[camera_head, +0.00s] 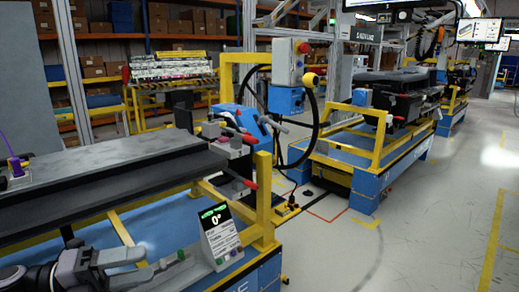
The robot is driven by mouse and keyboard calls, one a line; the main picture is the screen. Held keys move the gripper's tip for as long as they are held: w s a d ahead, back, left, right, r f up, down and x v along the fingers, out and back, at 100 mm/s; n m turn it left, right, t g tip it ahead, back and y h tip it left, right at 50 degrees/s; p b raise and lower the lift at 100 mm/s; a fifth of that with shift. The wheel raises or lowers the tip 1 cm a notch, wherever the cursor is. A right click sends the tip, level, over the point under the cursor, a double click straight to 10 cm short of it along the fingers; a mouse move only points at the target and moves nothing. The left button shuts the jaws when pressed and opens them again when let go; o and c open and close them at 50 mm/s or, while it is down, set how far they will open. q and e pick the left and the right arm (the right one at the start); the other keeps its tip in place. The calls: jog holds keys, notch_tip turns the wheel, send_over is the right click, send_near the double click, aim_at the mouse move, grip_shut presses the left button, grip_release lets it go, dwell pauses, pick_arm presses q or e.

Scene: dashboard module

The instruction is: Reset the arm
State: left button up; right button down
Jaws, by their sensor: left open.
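My left gripper (145,262) is at the lower left, in front of the blue and yellow workstation frame. Its grey fingers are apart and nothing shows between them. It is below the long grey and black dashboard module (130,165) and apart from it. A small display panel (217,232) reading 0° stands on the frame to the right of the gripper. My right gripper is not in view.
Red-handled clamps (247,183) sit at the module's right end. A yellow post (263,200) rises at the frame's corner. A control box (287,62) with a red button stands behind. Another blue and yellow station (365,180) is farther right. Grey floor (420,235) at right is clear.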

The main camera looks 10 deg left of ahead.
pick_arm(q)
jog(key=s+d+f+n+t+y+p, duration=0.25)
jog(key=f+n+y, duration=0.35)
jog(key=f+n, duration=0.45)
jog(key=s+d+f+n+t+y+p, duration=0.15)
jog(key=f+n+t+y, duration=0.4)
jog(key=n, duration=0.85)
jog(key=s+d+f+n+g+y, duration=0.1)
jog(key=s+f+n+g, duration=0.2)
jog(key=s+f, duration=0.1)
jog(key=s+d+f+n+g+y, duration=0.1)
jog(key=s+d+f+n+g, duration=0.1)
jog(key=s+f, duration=0.3)
jog(key=shift+s+d+f+n+g+p, duration=0.15)
jog(key=shift+d+f+n+g+p, duration=0.1)
jog(key=shift+n+g+p, duration=0.3)
jog(key=shift+c, duration=1.4)
jog(key=shift+a, duration=0.1)
